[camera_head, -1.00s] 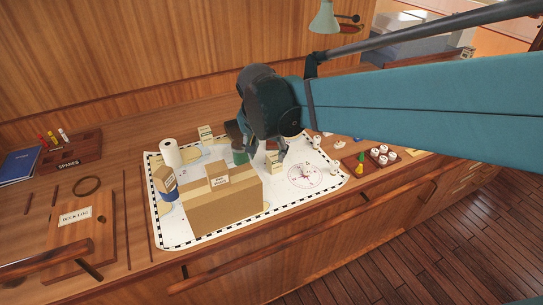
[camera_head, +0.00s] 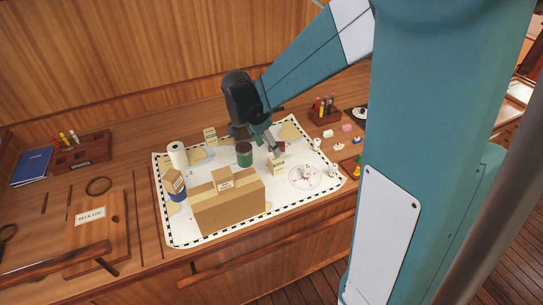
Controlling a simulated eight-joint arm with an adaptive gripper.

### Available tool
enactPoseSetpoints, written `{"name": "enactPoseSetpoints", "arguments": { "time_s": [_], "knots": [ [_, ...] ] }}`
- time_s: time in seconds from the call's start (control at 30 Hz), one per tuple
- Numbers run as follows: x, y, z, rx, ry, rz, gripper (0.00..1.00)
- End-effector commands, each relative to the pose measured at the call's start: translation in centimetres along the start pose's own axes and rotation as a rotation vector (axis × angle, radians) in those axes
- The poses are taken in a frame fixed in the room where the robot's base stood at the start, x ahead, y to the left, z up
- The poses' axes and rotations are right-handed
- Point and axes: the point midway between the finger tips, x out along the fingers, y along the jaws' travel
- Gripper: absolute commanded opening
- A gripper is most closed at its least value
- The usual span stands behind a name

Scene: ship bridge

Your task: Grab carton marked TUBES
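Several small cream cartons with printed labels stand on or around the chart, and their words are too small to read, so I cannot tell which is marked TUBES. One carton (camera_head: 277,164) stands right of a green can. Another carton (camera_head: 210,137) is at the back, beside the white roll. A third carton (camera_head: 175,184) is on the left, over a blue item. One more carton (camera_head: 223,179) is at the big cardboard box's top. My gripper (camera_head: 257,142) points down above the can and the right-hand carton. Its fingers look apart, with nothing seen between them.
The green can (camera_head: 244,155) stands behind the big cardboard box (camera_head: 230,205). A white roll (camera_head: 178,155) stands at the chart's back left. A wooden rack (camera_head: 82,153) is at far left.

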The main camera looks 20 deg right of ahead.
Motion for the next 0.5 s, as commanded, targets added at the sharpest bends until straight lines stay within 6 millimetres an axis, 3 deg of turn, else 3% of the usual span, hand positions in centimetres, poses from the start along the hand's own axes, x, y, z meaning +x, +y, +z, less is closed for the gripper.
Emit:
{"name": "enactPoseSetpoints", "arguments": {
  "time_s": [0.2,0.3,0.5],
  "knots": [
    [1.4,-1.4,-0.5,0.115,0.026,0.049,0.48],
    [3.9,-1.2,0.5,0.11,0.025,0.047,0.48],
    [5.9,-1.2,1.3,0.109,0.025,0.046,0.48]
  ]
}}
